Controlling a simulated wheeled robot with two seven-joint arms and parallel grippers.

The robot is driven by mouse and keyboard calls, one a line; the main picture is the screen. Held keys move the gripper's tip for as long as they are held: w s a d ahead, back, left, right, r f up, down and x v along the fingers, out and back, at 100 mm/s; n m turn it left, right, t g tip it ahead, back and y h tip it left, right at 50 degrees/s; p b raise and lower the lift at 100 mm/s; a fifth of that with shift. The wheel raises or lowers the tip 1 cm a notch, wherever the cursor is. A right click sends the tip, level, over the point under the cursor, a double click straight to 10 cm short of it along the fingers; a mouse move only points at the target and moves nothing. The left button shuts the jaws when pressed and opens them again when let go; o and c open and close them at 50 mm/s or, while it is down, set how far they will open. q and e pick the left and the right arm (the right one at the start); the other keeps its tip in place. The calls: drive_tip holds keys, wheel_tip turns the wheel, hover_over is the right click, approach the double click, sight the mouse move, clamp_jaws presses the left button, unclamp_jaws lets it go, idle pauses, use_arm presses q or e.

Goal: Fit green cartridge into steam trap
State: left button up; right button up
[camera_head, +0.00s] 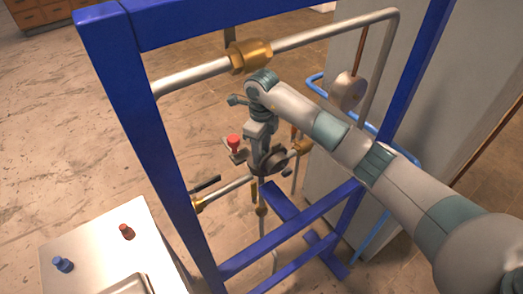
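My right arm reaches in from the right through the blue frame, and its gripper (264,160) points down at a dark round fitting (277,160) on the pipework. The fingertips are small and merge with the fitting, so I cannot tell whether they are open or shut, or touching it. This fitting may be the steam trap, but I cannot be sure. I see no green cartridge; it may be hidden behind the gripper. A red-topped part (234,143) sits just left of the gripper. My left gripper is not in view.
The blue frame (137,120) surrounds the pipes. A brass fitting (250,56) sits on the upper pipe (320,34). A pale table (95,245) at lower left bears a blue piece (62,264), a reddish-brown piece (127,232) and a tray (128,285). A grey cabinet (460,90) stands at right.

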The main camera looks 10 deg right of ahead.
drive_tip(key=shift+r, duration=0.2)
drive_tip(key=shift+r, duration=0.3)
wheel_tip(320, 180, up, 11)
drive_tip(key=b, duration=0.4)
drive_tip(key=shift+r+b, duration=0.15)
drive_tip(key=shift+b, duration=0.15)
